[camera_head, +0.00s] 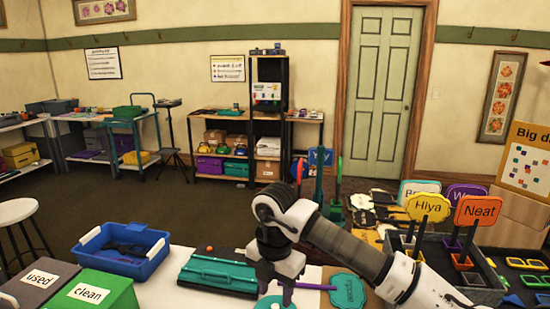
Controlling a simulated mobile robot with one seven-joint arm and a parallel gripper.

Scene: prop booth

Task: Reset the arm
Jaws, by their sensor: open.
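My arm (355,250) reaches in from the lower right over the white table (185,291) and bends down in the middle. My gripper (276,287) is open and points down near the table's front. Its fingertips are close to a teal piece (268,302) at the bottom edge, partly cut off. I cannot tell whether they touch it. I see nothing held between the fingers. A teal sign on a purple stick (348,289) lies just right of my gripper.
A teal case (218,273) lies left of my gripper, a blue bin (121,250) farther left. Boxes marked "used" (36,279) and "clean" (87,292) stand front left. Upright signs, including "Hiya" (428,206) and "Neat" (478,210), crowd the right. Open floor (140,203) lies behind.

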